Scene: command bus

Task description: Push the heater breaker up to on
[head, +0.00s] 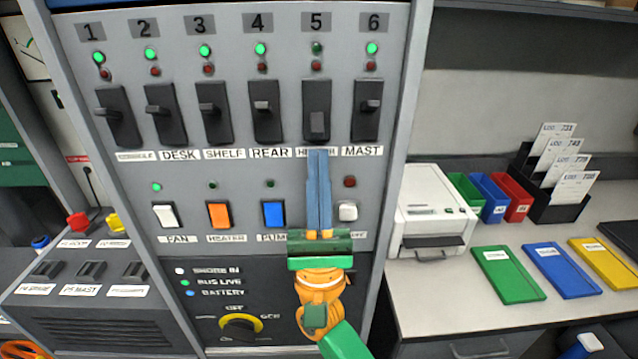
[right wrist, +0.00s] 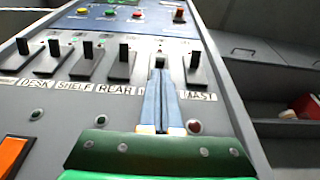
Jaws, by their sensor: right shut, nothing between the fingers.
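The heater breaker (head: 317,108) is the black switch under number 5 on the grey panel. Its handle sits low in the slot, while the neighbouring handles sit higher. The green lamp above it is dark. Its label is partly hidden by my fingers and only the first letters show. My right gripper (head: 318,154) is shut and empty, with its blue fingers pointing up and the tips just below the breaker. In the right wrist view the fingertips (right wrist: 160,74) lie in front of the lower part of the breaker (right wrist: 161,60); I cannot tell if they touch. My left gripper is not in view.
The mast breaker (head: 368,108) is close on the right and the rear breaker (head: 265,110) close on the left. Below are rocker switches, including the orange heater switch (head: 218,214). A white printer (head: 433,212) stands on the counter at right.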

